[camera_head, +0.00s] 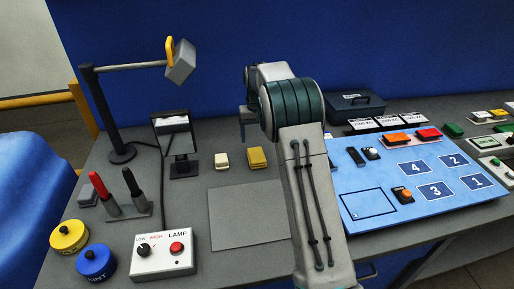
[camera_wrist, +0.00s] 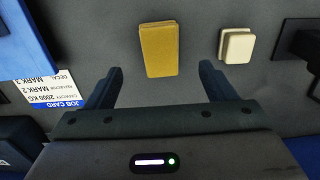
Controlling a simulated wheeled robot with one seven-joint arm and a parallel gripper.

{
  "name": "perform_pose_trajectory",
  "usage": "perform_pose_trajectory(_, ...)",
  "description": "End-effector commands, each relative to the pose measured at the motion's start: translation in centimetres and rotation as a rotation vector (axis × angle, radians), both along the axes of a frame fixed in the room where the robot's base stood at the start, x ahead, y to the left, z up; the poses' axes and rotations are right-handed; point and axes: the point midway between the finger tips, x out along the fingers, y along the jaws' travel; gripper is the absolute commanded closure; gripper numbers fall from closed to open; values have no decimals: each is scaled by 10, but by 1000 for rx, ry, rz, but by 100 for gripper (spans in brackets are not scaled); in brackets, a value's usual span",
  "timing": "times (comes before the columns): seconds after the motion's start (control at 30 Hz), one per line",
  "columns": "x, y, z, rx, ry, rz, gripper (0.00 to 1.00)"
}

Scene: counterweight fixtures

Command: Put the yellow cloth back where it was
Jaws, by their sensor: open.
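The yellow cloth (camera_head: 257,158) is a flat, folded-looking yellow rectangle lying on the grey tabletop. In the wrist view it (camera_wrist: 159,50) lies ahead of and between my two fingers, with nothing touching it. My gripper (camera_wrist: 158,74) is open and empty. In the head view my gripper (camera_head: 246,122) hangs above the table behind the cloth, partly hidden by my own arm. A cream block (camera_head: 222,161) lies just left of the cloth; in the wrist view the block (camera_wrist: 237,46) is to its right.
A lamp control box (camera_head: 163,254), yellow pot (camera_head: 69,236) and blue pot (camera_head: 95,262) stand front left. A post with an arm (camera_head: 119,112) and a black stand (camera_head: 183,160) are behind. A grey mat (camera_head: 240,218) is bare. A blue numbered board (camera_head: 395,210) lies right.

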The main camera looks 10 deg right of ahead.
Motion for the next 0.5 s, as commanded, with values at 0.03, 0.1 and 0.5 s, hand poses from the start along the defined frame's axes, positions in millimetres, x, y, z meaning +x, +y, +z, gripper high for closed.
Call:
perform_pose_trajectory(0.03,1,0,8,0,-3,0,23)
perform_pose_trajectory(0.1,0,0,15,0,-2,0,23)
perform_pose_trajectory(0.5,-53,-3,78,12,-51,-11,23)
